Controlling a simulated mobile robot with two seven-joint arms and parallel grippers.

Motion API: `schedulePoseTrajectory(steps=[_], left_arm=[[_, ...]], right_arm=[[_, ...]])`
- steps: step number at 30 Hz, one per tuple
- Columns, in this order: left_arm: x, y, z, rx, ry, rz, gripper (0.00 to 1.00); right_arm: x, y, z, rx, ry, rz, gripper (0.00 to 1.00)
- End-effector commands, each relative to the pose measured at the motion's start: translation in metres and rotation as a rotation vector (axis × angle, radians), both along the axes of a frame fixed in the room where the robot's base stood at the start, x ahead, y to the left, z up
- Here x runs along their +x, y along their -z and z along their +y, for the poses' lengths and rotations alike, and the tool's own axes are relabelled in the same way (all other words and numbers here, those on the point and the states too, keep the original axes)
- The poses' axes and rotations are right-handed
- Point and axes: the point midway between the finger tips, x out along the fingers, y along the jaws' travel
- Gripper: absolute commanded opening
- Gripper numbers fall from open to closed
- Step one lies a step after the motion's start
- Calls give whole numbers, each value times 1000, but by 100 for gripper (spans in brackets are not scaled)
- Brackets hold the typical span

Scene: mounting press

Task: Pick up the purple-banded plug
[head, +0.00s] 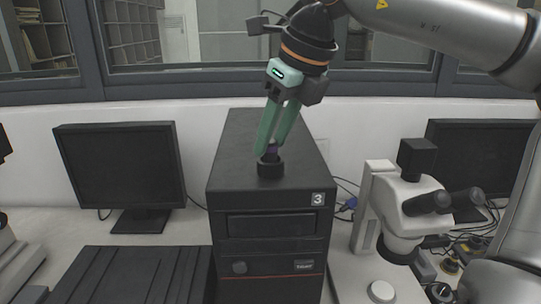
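The plug (271,149) shows only as a small dark purple patch between my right gripper's fingertips. It is upright at a black round collar (270,168) on top of the black press housing (228,155), which is marked 3. My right gripper (269,147) reaches down from the upper right, with its green fingers on either side of the plug and their tips just above the collar. The fingers hide most of the plug, and I cannot tell whether they press on it. My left gripper is not in view.
A black monitor (118,165) stands at the left, behind a dark ribbed panel (135,275). A white microscope (405,205) stands close at the right, with cables and another monitor (505,150) behind it. The housing's top around the collar is clear.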

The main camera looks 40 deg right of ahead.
Motion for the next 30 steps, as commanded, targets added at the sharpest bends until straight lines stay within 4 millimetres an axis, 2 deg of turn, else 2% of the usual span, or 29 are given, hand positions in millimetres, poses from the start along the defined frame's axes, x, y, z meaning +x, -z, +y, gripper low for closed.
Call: schedulePoseTrajectory(steps=[1, 11, 23, 30], left_arm=[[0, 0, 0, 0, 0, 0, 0], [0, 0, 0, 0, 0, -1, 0], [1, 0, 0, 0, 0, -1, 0], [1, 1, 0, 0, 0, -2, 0]], right_arm=[[0, 0, 0, 0, 0, 0, 36], [0, -1, 0, 0, 0, -1, 0], [0, -2, 0, -1, 0, -1, 0], [1, -18, 0, -2, 2, -1, 0]])
